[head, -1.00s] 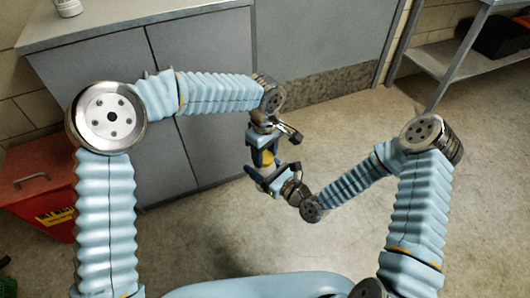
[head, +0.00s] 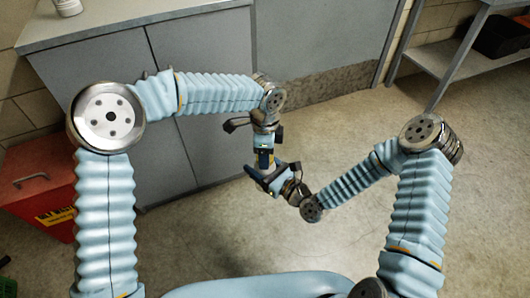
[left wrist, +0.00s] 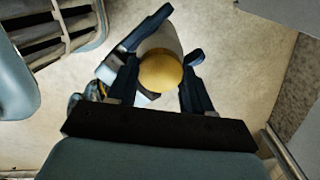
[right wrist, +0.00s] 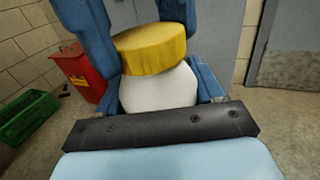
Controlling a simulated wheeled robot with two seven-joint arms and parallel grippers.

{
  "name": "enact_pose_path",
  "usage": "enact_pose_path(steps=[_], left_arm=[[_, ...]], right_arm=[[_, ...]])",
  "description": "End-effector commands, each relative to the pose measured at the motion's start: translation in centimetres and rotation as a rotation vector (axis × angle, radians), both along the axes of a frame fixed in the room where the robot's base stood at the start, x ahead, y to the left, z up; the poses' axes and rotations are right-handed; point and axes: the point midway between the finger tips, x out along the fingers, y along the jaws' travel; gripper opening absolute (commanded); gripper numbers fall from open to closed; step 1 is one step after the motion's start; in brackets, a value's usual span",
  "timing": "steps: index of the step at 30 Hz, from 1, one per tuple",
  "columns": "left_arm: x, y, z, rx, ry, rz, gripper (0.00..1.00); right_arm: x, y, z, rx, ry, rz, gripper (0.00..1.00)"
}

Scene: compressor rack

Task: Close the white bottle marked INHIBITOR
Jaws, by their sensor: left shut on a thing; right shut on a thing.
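A white bottle (right wrist: 158,88) with a yellow cap (right wrist: 150,50) is between my two grippers, in front of me. My right gripper (head: 266,178) is shut on the white body of the bottle. My left gripper (head: 264,158) comes from above and is shut on the yellow cap. In the left wrist view the cap (left wrist: 160,71) lies between the left fingers, with the white body (left wrist: 161,38) beyond it. In the right wrist view the cap sits on top of the body with no visible gap. No lettering shows on the bottle; thread engagement is hidden.
A grey cabinet (head: 190,110) with a light top stands behind the arms. Another white container (head: 67,5) stands on that top. A red box (head: 38,190) is on the floor at left. A metal shelf (head: 440,60) is at right. Open floor lies around the grippers.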

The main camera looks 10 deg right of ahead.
Motion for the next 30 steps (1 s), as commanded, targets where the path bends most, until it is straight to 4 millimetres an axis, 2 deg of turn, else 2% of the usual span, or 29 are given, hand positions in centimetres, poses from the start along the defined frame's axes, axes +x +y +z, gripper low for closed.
enact_pose_path(steps=[3, 8, 9, 13, 23, 30], left_arm=[[0.0, 0.0, 0.0, -0.002, -0.001, -0.228, 0.14], [0.1, 0.0, 0.0, -0.001, -0.001, -0.228, 0.14], [0.1, 0.0, 0.0, -0.001, -0.001, -0.227, 0.56], [0.0, 0.0, 0.0, -0.001, -0.001, -0.226, 0.76], [0.0, 0.0, 0.2, -0.001, -0.001, -0.225, 0.76], [0.1, 0.0, 3.0, -0.001, -0.004, -0.225, 0.76]], right_arm=[[0.0, 0.0, 0.0, 0.000, 0.000, 0.001, 0.00], [0.0, 0.0, 0.0, 0.000, 0.000, 0.001, 0.00], [0.0, 0.0, 0.0, 0.000, 0.000, 0.001, 0.00], [0.0, 0.0, 0.0, 0.000, 0.000, 0.001, 0.00], [0.0, 0.0, 0.0, 0.000, 0.000, 0.000, 0.00], [0.0, 0.0, 0.0, 0.000, 0.000, 0.000, 0.00]])
